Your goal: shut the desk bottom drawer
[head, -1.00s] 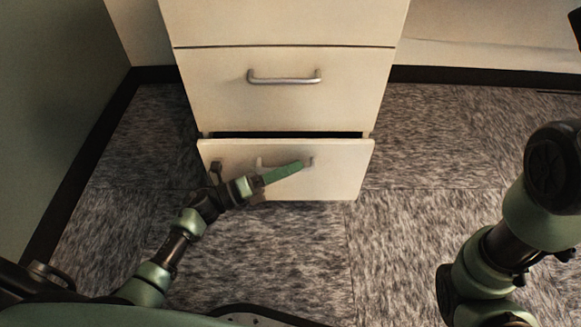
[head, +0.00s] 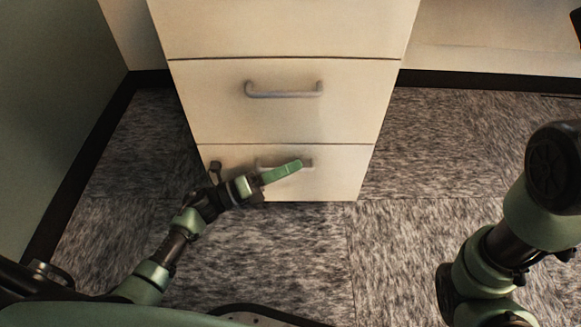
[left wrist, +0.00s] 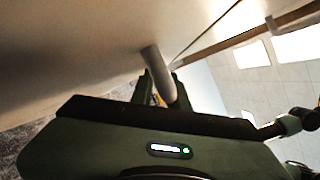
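The desk's bottom drawer (head: 345,178) has a pale front that sits level with the drawer above, with only a thin seam between them. Its metal handle (head: 308,162) is partly hidden by my left gripper (head: 290,171), which is right at the drawer front. In the left wrist view, the handle (left wrist: 158,72) reaches down between the two dark fingertips of my left gripper (left wrist: 161,90). Whether the fingers grip it or only stand around it is not clear. My right gripper is out of view.
The middle drawer (head: 220,110) above is closed and has its own handle (head: 284,91). Carpeted floor (head: 440,160) is clear to the right of the desk. A green panel (head: 50,100) stands at the left. My right arm is at the lower right.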

